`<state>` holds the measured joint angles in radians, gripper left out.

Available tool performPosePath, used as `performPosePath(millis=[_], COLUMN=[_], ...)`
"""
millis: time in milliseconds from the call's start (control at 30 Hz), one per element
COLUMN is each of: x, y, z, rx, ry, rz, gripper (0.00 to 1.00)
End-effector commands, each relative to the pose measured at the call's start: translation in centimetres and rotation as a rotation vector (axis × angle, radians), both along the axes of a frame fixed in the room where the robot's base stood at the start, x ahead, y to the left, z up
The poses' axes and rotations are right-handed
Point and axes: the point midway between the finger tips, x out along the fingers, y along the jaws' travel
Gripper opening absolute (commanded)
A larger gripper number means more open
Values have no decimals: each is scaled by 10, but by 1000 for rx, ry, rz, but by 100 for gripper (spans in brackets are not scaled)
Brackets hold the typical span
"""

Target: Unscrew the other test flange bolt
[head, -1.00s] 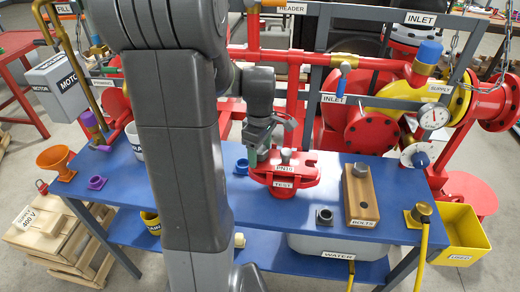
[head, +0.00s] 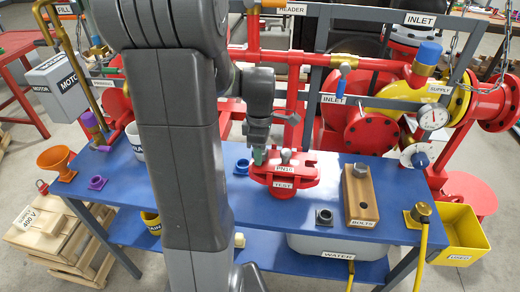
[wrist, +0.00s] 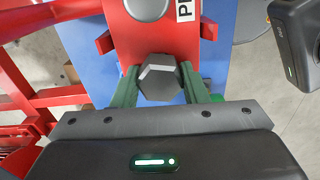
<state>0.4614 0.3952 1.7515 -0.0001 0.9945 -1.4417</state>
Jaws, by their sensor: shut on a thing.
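The red test flange (head: 284,180), labelled PN16 and TEST, stands on the blue bench and also fills the top of the wrist view (wrist: 170,30). My gripper (wrist: 160,88) has its green fingers shut on the grey hex-headed bolt (wrist: 159,76) at the flange's edge. In the head view my gripper (head: 258,156) comes down on the flange's left side, and the bolt there is hidden. I cannot tell how far the bolt is threaded in. A grey round part (head: 286,155) tops the flange's middle.
A dark square fitting (head: 324,216) sits between flange and block. A blue fitting (head: 242,166) is left of the flange. A yellow hose (head: 423,240) rises at the bench's right, beside a yellow bin (head: 464,240). Red pipes and a grey frame stand behind.

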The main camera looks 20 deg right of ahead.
Motion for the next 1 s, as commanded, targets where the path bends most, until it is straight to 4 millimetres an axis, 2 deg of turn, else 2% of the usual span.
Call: performPosePath(millis=[800, 1000], x=[0, 0], y=[0, 0], z=[0, 0], rx=[0, 0], ry=[0, 0], rz=[907, 1001], gripper=[16, 16])
